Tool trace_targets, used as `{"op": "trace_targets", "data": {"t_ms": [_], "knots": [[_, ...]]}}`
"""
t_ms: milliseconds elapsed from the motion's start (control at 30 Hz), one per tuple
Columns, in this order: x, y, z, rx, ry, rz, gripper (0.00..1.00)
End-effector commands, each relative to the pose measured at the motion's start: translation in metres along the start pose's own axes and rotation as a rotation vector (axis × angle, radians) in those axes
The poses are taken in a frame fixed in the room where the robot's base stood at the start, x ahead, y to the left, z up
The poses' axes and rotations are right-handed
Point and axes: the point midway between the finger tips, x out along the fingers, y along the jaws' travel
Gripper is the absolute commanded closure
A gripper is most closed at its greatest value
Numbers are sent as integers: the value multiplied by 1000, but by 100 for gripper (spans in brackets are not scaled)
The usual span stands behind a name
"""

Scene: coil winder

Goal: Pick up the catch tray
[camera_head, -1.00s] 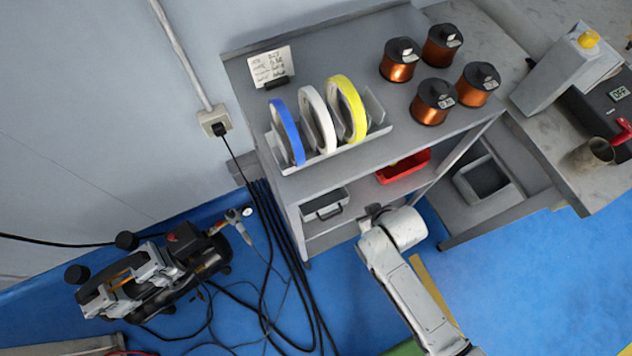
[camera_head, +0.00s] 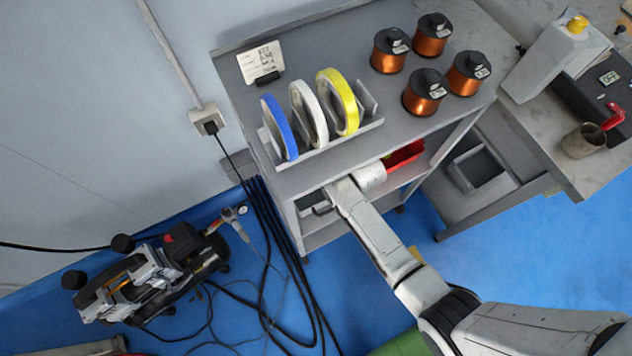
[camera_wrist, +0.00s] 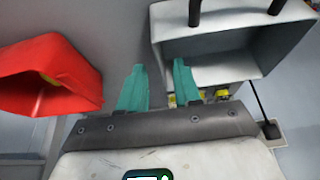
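Two trays sit on the cart's middle shelf, and I cannot tell for sure which is the catch tray. A red tray (camera_head: 407,155) is on the right and shows at the left in the wrist view (camera_wrist: 45,75). A grey tray with a dark handle (camera_head: 311,203) is on the left, partly behind my arm; in the wrist view the grey tray (camera_wrist: 235,35) fills the upper right. My gripper (camera_wrist: 158,85) has its teal fingers apart with nothing visible between them. The right finger overlaps the grey tray's edge in view; contact is unclear. The cart top hides my gripper in the head view.
The cart top (camera_head: 300,75) overhangs the shelf and carries tape rolls (camera_head: 322,113) and several copper wire spools (camera_head: 424,92). Another grey bin (camera_head: 482,172) is under the right-hand bench. Cables (camera_head: 280,230) and a black machine (camera_head: 160,275) lie on the floor at left.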

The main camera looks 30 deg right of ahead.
Motion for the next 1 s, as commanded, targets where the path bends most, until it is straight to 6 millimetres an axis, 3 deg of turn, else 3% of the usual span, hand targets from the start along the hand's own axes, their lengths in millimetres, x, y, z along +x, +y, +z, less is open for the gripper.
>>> {"op": "trace_targets", "data": {"t_ms": [200, 533, 867, 1000], "knots": [[26, 0, 0, 0, 1, 0, 67], [30, 0, -1, 0, 2, 0, 68], [30, 0, 0, 0, 2, 0, 100], [30, 0, 0, 0, 1, 0, 100]]}}
